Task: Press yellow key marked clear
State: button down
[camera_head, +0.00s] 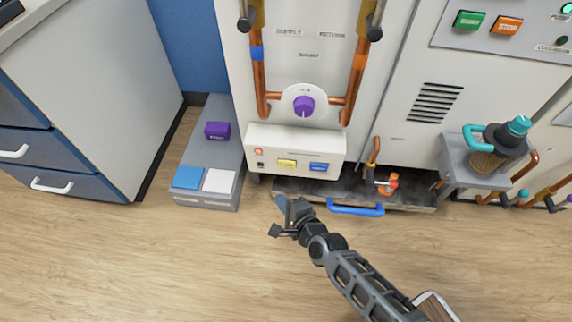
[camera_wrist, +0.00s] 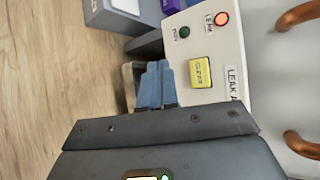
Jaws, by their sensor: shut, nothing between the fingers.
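The yellow key (camera_head: 287,163) sits on the sloped white panel (camera_head: 262,142) low on the cabinet, left of a blue key. In the wrist view the yellow key (camera_wrist: 200,72) shows dark lettering, turned sideways. My gripper (camera_head: 283,207) is below and in front of the panel in the head view, apart from the key. In the wrist view its blue fingertips (camera_wrist: 157,72) are together and empty, to the left of the yellow key and beside the panel's edge.
The blue key (camera_head: 318,167) and a red lamp (camera_head: 259,151) share the panel. A blue-handled tray (camera_head: 355,210) lies under the cabinet. A grey step (camera_head: 222,200) with blue, white and purple blocks stands left. Copper pipes (camera_head: 260,80) rise above. The floor in front is clear.

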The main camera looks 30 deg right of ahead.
jog(key=b, duration=0.5)
send_near(281, 166)
notch_tip(281, 166, down, 3)
jog(key=w+a, duration=0.2)
jog(key=w, duration=0.1)
jog(key=shift+w+d+r+b, duration=0.15)
jog(key=shift+w+d+b, duration=0.25)
jog(key=shift+w, duration=0.1)
jog(key=shift+w, duration=0.15)
dwell(1.1)
jog(key=shift+w+d, duration=0.2)
jog(key=shift+w+d+b, duration=0.25)
jog(key=shift+w+b, duration=0.1)
jog(key=shift+b, duration=0.05)
dwell(0.7)
jog(key=shift+s+a, duration=0.1)
jog(key=shift+s, duration=0.05)
dwell(0.3)
jog(key=shift+s+a+p, duration=0.45)
jog(key=shift+s+p, duration=0.1)
jog(key=shift+p, duration=0.05)
